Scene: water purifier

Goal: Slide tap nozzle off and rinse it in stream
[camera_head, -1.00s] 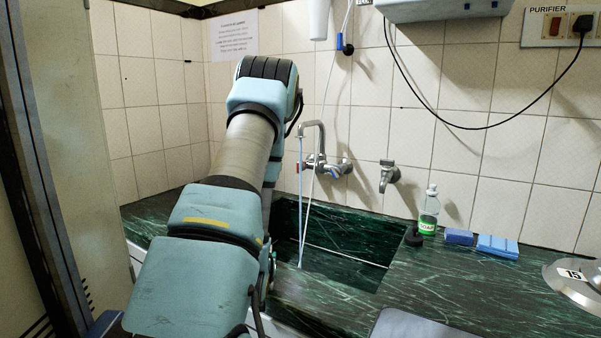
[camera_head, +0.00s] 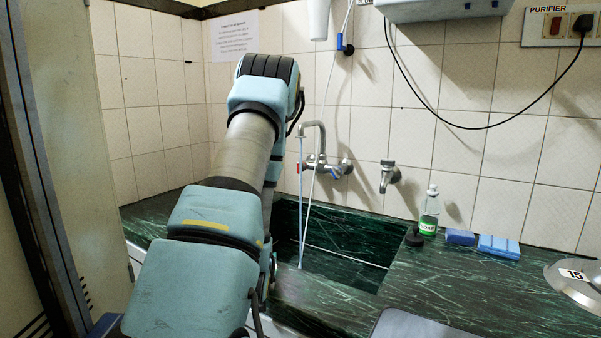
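A metal wall mixer tap (camera_head: 322,165) with a curved spout (camera_head: 314,126) stands over the sink. A thin pale blue stream (camera_head: 300,205) falls from the spout's end into the dark green sink basin (camera_head: 345,235). A second metal tap (camera_head: 389,176) is on the wall to the right, with no stream visible. A small blue nozzle-like piece (camera_head: 340,41) hangs on a thin white tube higher on the wall. I cannot tell which piece is the slide-off nozzle. My arm fills the left centre, and my gripper is not visible.
A soap bottle (camera_head: 429,211), a blue sponge (camera_head: 460,237) and a lighter blue block (camera_head: 499,247) stand on the green counter (camera_head: 450,285), right of the sink. A round metal lid (camera_head: 580,285) marked 15 is at the right edge. A wall-mounted unit (camera_head: 440,9) is above.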

